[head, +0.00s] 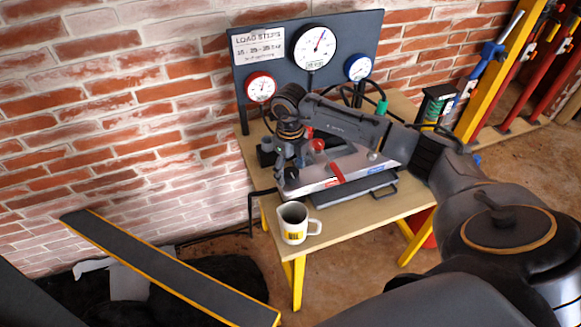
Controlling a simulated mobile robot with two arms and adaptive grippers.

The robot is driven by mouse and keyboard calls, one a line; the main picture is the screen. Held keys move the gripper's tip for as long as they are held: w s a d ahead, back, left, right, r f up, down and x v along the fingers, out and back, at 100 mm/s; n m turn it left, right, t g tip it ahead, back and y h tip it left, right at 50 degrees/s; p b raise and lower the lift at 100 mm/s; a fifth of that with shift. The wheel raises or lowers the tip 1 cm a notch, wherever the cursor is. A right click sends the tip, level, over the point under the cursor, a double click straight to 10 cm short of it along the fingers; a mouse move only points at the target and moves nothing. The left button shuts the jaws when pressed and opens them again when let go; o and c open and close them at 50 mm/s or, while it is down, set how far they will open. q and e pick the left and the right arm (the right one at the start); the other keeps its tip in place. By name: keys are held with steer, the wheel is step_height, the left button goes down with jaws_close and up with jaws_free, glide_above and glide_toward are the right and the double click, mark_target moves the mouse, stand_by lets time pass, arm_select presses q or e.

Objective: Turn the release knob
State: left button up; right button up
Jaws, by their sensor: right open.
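A pump unit (345,178) with a silver top sits on a wooden table (375,215) with yellow legs. A small red round knob (318,145) shows on it, just right of my right gripper; I cannot tell for certain that it is the release knob. A red lever (337,168) lies across the unit's top. My right gripper (290,178) is open, pointing down at the unit's left end. Its arm reaches in from the right and covers part of the unit. I cannot tell whether the fingers touch anything. My left gripper is out of view.
A white mug (293,223) stands at the table's front left. Behind the unit, a dark panel (270,75) carries a white sign and several gauges, including a large white gauge (315,46). A dark plank with yellow edges (165,262) lies at lower left. Yellow and red posts stand at right.

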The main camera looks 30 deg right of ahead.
steer(key=c, duration=1.1)
steer(key=shift+c, duration=0.2)
